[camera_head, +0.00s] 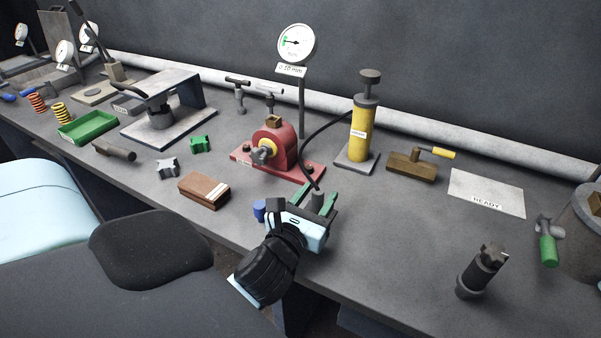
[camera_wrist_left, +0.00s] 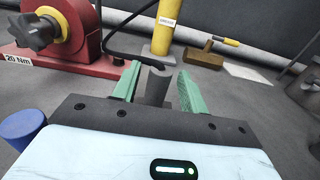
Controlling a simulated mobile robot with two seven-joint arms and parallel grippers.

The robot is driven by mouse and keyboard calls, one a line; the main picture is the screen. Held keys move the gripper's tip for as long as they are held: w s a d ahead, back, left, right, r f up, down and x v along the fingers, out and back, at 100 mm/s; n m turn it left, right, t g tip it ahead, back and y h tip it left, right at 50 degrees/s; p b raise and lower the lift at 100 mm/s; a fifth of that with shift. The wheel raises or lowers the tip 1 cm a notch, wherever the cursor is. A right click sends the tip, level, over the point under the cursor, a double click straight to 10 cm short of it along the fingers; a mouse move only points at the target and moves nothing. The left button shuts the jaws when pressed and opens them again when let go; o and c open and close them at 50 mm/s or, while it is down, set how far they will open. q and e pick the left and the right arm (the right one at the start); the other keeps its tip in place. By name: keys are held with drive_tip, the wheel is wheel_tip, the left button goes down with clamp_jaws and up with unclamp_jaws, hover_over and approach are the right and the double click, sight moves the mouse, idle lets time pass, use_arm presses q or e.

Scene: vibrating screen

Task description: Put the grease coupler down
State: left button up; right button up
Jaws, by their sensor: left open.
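The grease coupler (camera_head: 318,201) is a small dark grey cylinder on the end of a black hose (camera_head: 312,137). It looks upright at the bench surface, in front of the red machine. My left gripper (camera_head: 317,194) is open, with its green fingers on either side of the coupler. In the left wrist view the coupler (camera_wrist_left: 156,88) shows between the two fingers (camera_wrist_left: 158,76), with a visible gap at the right finger. Contact on the left side is unclear, and its lower end is hidden by the gripper body. My right gripper is not in view.
The hose leads to a yellow grease pump (camera_head: 364,131) behind. A red machine (camera_head: 277,150) stands back left, and a blue cap (camera_head: 259,210) is close beside my gripper. A brown block (camera_head: 204,191) lies left. The bench (camera_head: 405,235) is clear to the right, up to a black cylinder (camera_head: 481,270).

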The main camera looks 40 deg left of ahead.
use_arm(q)
drive_tip(key=b+v, duration=0.1)
drive_tip(key=v, duration=0.8)
drive_tip(key=shift+s, duration=0.15)
drive_tip(key=shift+v, duration=0.95)
drive_tip(key=shift+p, duration=0.3)
drive_tip(key=shift+s, duration=0.1)
